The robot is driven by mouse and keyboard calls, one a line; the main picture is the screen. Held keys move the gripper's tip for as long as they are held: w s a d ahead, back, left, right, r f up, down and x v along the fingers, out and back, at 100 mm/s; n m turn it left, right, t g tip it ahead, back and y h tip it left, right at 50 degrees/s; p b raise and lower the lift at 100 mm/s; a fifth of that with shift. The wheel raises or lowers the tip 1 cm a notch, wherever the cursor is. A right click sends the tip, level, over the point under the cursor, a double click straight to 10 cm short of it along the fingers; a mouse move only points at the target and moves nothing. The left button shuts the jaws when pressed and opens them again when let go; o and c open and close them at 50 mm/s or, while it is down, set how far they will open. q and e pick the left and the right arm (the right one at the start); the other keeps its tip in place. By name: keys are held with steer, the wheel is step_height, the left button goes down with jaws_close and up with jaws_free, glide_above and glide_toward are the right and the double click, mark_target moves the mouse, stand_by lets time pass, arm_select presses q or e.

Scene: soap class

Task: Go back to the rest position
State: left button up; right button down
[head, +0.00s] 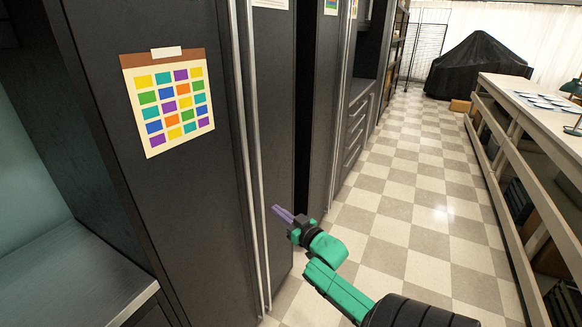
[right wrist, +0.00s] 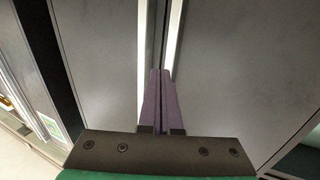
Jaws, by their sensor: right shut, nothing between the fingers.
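My right gripper (head: 284,214) shows in the middle of the head view, with purple fingers on a green and black arm. Its fingers are together and empty. They point toward the dark cabinet doors (head: 200,200) with long pale vertical handles (head: 246,130). In the right wrist view the shut fingers (right wrist: 160,85) lie in front of the seam between two grey doors (right wrist: 235,60), with a pale handle on each side. Whether the fingertips touch a handle I cannot tell. My left gripper is not in view.
A sheet with coloured squares (head: 168,102) hangs on the cabinet. A metal counter (head: 80,280) is at the lower left. A long wooden shelf table (head: 545,110) runs along the right. A black covered object (head: 478,65) stands at the back. The checkered floor (head: 405,190) between is clear.

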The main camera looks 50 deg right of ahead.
steer(key=s, duration=0.5)
steer(key=s+a+f+g, duration=0.2)
steer(key=s+f+g, duration=0.1)
steer(key=f, duration=0.7)
steer(key=s+a+f+g, duration=0.1)
steer(key=s+f+g, duration=0.15)
steer(key=f, duration=0.65)
steer(key=s+a+f+g, duration=0.2)
steer(key=s+f, duration=0.2)
steer(key=f, duration=0.6)
steer(key=s+a+f+n+g+y, duration=0.1)
steer(key=s+a+f+g, duration=0.3)
steer(key=s+a+f, duration=0.4)
steer(key=s+a+f+n+g+y, duration=0.1)
steer(key=s+a+f+n+g, duration=0.2)
steer(key=s+a+f, duration=0.6)
steer(key=s+f+g, duration=0.2)
steer(key=s, duration=0.4)
steer(key=shift+s+y, duration=0.25)
steer(key=shift+y, duration=0.15)
steer(key=shift+a+f, duration=0.1)
